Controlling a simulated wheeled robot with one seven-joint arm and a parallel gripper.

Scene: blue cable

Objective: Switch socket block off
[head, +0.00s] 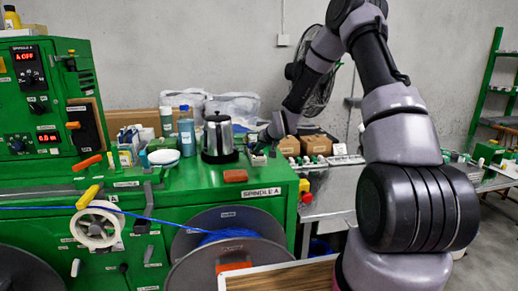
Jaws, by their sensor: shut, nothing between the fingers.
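My arm reaches over the back of the green machine, and my gripper (258,157) is low at the machine's back right, just right of the steel kettle. It is small here and looks shut and empty. A pale strip (345,160) lies on the metal table behind the machine, right of my gripper and apart from it. It may be the socket block, but its switch is too small to make out. My upper arm hides part of that table.
The steel kettle (219,137) stands close left of my gripper, with bottles (186,131) beyond it. Cardboard boxes (315,145) and a black fan (313,85) are close on the right. The green machine (270,187) fills the front left, with a blue cable (160,218).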

